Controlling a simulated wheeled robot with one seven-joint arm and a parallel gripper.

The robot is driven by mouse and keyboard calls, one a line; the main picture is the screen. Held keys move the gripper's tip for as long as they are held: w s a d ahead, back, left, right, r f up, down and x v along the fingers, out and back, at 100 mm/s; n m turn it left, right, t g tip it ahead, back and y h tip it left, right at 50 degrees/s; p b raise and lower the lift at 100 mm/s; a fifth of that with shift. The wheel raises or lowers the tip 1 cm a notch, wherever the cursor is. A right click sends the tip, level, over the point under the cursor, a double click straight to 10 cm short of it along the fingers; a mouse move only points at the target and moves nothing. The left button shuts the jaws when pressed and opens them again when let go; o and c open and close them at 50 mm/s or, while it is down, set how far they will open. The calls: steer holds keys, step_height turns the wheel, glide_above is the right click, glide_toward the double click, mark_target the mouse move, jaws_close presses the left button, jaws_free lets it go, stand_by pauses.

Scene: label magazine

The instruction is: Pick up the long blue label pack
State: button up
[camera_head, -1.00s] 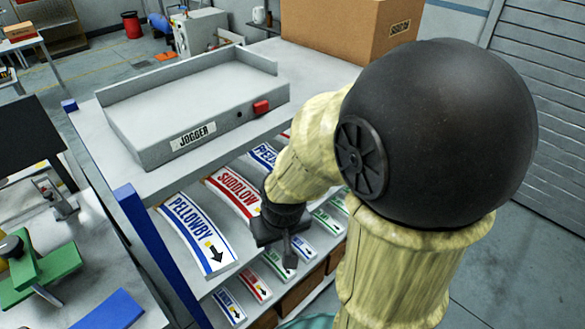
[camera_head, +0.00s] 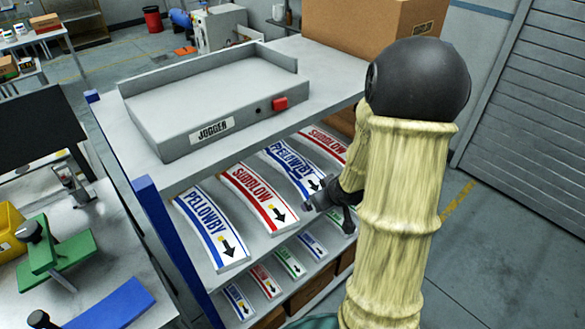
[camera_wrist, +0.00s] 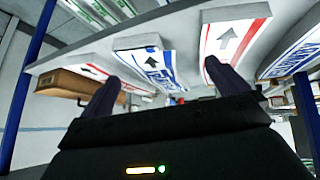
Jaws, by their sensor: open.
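Two long white label packs with blue print and a black arrow, marked PELLOWBY, lie on the rack's upper shelf. One is at the left end (camera_head: 212,228); the other, further right (camera_head: 290,165), is partly behind my gripper. Long red SUDDLOW packs alternate with them: one between (camera_head: 258,198), one at the right (camera_head: 325,143). My gripper (camera_head: 318,198) is open and empty, near the front end of the right blue pack. In the wrist view, that blue pack (camera_wrist: 148,65) lies beyond and between my spread fingers (camera_wrist: 162,75); a red pack (camera_wrist: 232,42) is beside the right finger.
Short blue, red and green packs (camera_head: 263,282) lie on the shelf below. The jogger tray (camera_head: 165,150) sits on the rack top above the packs. A blue post (camera_head: 165,235) stands at the rack's left. A cardboard box (camera_head: 370,30) is at the back.

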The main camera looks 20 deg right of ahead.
steer(key=d+f+n+t+y, duration=0.1)
steer(key=d+f+t+y, duration=0.1)
steer(key=d+t+y, duration=0.2)
steer(key=d+t, duration=0.1)
steer(key=d, duration=0.2)
steer(key=shift+d+f+t, duration=0.3)
steer(key=shift+d+f, duration=0.05)
steer(key=shift+f, duration=0.05)
steer(key=shift+w, duration=0.15)
steer(key=p, duration=0.3)
glide_toward(311, 178)
steer(key=x, duration=0.4)
steer(key=shift+a, duration=0.15)
steer(key=shift+w+f, duration=0.1)
steer(key=shift+w, duration=0.2)
steer(key=shift+p+x, duration=0.9)
steer(key=shift+x, duration=1.3)
